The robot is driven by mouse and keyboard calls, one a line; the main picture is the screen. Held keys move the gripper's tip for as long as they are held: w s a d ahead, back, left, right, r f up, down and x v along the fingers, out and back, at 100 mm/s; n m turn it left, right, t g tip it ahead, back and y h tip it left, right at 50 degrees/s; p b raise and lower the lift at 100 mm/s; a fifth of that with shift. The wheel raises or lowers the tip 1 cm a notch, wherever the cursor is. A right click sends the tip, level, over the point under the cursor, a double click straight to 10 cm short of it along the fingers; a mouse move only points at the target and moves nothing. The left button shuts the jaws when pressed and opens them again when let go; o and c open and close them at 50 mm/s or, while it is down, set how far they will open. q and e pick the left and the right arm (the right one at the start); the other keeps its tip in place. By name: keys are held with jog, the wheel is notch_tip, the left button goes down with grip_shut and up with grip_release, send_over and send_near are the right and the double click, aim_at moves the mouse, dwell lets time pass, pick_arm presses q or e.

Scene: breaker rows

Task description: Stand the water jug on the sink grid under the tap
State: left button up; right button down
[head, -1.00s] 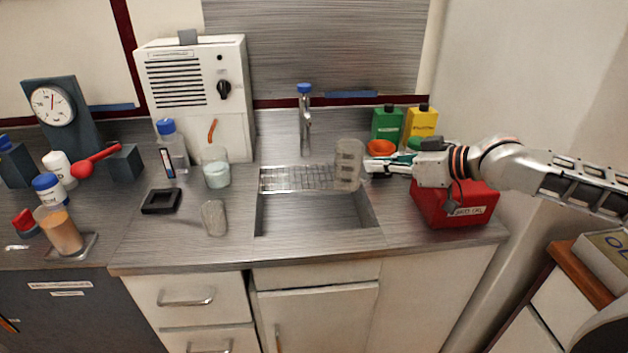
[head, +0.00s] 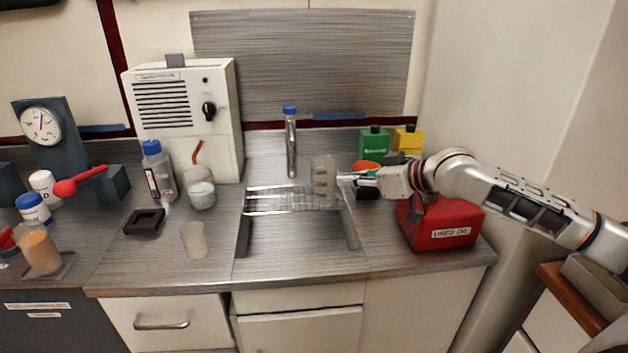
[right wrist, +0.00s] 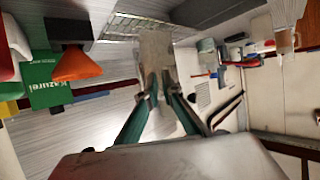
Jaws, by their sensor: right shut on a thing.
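The water jug is a clear, grey-tinted vessel (head: 324,176) held by my right gripper (head: 346,180), which reaches in from the right. It is upright over the right part of the wire sink grid (head: 280,200). I cannot tell whether its base touches the grid. The tap (head: 291,140) with a blue top stands behind the grid, a little left of the jug. In the right wrist view the gripper's fingers (right wrist: 163,95) close on the jug (right wrist: 154,50), and the grid (right wrist: 125,25) lies beyond it. My left gripper is not in view.
A red box (head: 440,224) stands right of the sink, below my right arm. Green (head: 373,143) and yellow (head: 407,140) containers and an orange funnel (head: 366,166) are behind the gripper. A beaker (head: 200,190) and a clear cup (head: 194,238) stand to the left.

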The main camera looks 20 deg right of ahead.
aim_at(315, 178)
jog(key=w+a, duration=0.1)
jog(key=w, duration=0.1)
jog(key=w+a, duration=0.1)
jog(key=w, duration=0.2)
jog(key=w+a, duration=0.2)
jog(key=shift+w+a+f+b, duration=0.1)
jog(key=shift+w+b, duration=0.25)
jog(key=shift+w, duration=0.05)
jog(key=shift+w+a, duration=0.35)
jog(key=shift+w, duration=0.3)
notch_tip(315, 178, down, 4)
jog(key=shift+w+r+b, duration=0.15)
jog(key=shift+r+b, duration=0.1)
jog(key=shift+b, duration=0.35)
jog(key=shift+f, duration=0.1)
jog(key=shift+r, duration=0.2)
jog(key=shift+f, duration=0.2)
jog(key=c, duration=2.3)
grip_release()
jog(key=shift+o, duration=0.4)
